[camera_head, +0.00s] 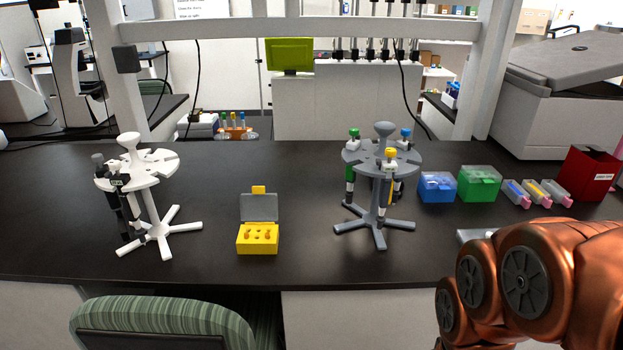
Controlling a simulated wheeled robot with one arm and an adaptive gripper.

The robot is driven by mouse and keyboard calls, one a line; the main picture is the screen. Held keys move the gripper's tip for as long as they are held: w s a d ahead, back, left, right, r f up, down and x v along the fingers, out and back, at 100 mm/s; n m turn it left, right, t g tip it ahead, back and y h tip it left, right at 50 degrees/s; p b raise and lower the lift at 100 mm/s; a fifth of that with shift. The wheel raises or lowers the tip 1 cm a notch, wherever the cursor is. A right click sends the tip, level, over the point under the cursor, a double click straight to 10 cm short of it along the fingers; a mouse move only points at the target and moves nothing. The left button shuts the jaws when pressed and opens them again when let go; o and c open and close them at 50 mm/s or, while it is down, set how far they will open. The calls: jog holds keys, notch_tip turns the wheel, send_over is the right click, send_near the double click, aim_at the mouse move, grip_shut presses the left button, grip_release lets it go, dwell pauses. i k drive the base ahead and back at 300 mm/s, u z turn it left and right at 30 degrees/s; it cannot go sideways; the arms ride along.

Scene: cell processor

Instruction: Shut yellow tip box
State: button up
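The yellow tip box (257,238) stands upright on the black bench, left of the middle. Its lid (258,207) is open and stands up at the back, greyish and see-through with a yellow tab on top. A few tips or holes show in its yellow top. My copper-coloured arm fills the lower right corner, well to the right of the box. My gripper is not in view.
A white pipette stand (160,238) is left of the box, and a grey pipette stand (380,232) is to its right. Blue (437,188) and green (479,184) boxes are further right. A green striped chair (165,312) is at the front edge. Bench around the yellow box is clear.

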aim_at(256, 189)
jog(key=k, duration=1.1)
jog(key=u, duration=0.05)
jog(key=i, duration=1.25)
jog(key=u, duration=1.2)
jog(key=i, duration=0.4)
jog(key=u, duration=0.35)
